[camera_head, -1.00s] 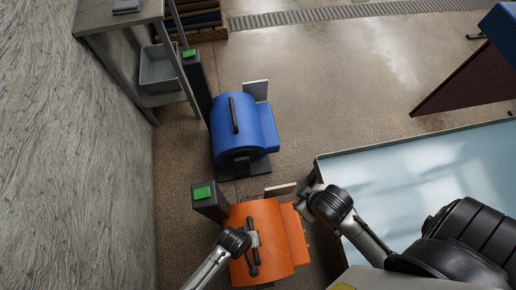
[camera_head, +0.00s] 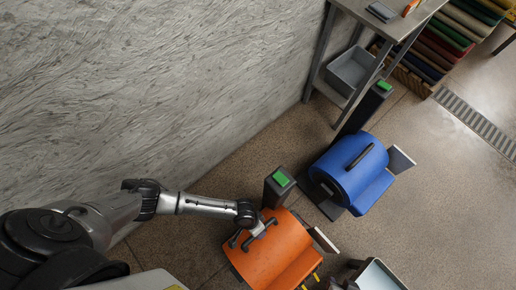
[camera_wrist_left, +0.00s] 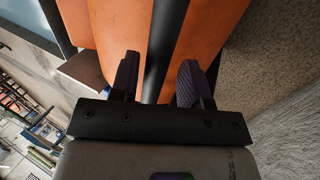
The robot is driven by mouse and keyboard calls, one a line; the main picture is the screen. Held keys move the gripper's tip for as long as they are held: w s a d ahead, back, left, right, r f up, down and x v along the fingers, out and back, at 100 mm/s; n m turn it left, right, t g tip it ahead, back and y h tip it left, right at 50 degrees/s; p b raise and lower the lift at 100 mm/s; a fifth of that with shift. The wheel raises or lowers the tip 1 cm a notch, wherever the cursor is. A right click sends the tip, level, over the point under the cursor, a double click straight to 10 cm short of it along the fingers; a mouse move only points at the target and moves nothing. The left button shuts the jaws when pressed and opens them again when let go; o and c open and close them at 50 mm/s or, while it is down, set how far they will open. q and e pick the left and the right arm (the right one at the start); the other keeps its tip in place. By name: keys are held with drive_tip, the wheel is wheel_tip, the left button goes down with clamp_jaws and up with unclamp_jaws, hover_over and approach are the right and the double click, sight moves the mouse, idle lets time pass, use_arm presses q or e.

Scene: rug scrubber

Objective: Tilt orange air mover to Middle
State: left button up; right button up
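The orange air mover (camera_head: 270,256) sits on the floor at the bottom of the head view. Its dark handle runs along its top. My left gripper (camera_head: 255,236) is at that handle. In the left wrist view, the fingers (camera_wrist_left: 157,80) are apart, with the black handle (camera_wrist_left: 165,45) running between them against the orange housing (camera_wrist_left: 215,30). I cannot tell whether either finger touches the handle. A dark part at the head view's bottom edge, beside the pale tray, may be my right gripper (camera_head: 340,280); its fingers are not clear.
A blue air mover (camera_head: 350,172) stands up and to the right. Dark posts with green tops (camera_head: 280,179) stand by both machines. A rough grey wall (camera_head: 150,90) is at left. A metal table (camera_head: 392,24) and a grey bin (camera_head: 352,70) are beyond. Open floor (camera_head: 450,180) lies at right.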

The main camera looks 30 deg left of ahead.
use_arm(q)
drive_tip(key=shift+o, duration=0.5)
drive_tip(key=shift+d, duration=0.1)
drive_tip(key=shift+r+p, duration=0.35)
drive_tip(key=shift+r, duration=0.25)
drive_tip(key=p+v, duration=0.5)
drive_tip(key=v, duration=0.8)
drive_tip(key=shift+a+f, duration=0.2)
drive_tip(key=shift+a, duration=0.05)
